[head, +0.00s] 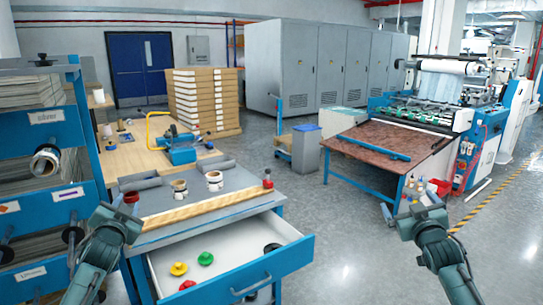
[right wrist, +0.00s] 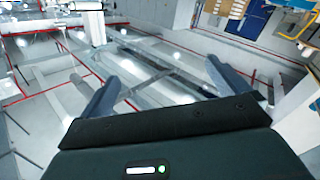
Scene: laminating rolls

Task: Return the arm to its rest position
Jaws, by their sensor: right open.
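My right gripper (head: 418,203) is raised over open floor at the right of the head view, in front of the brown-topped table of the machine. The right wrist view shows its two dark fingers (right wrist: 163,72) spread wide apart with nothing between them. My left gripper (head: 116,212) is raised at the left of the head view, between the blue shelf rack and the grey-topped workbench. It appears to hold nothing, but its finger opening is too small to judge.
The workbench (head: 238,183) has an open white drawer (head: 225,258) with coloured knobs, jutting toward me between my arms. A blue rack (head: 60,128) stands close on the left. The laminating machine's table (head: 375,142) is ahead right. Grey floor (head: 345,240) is clear between.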

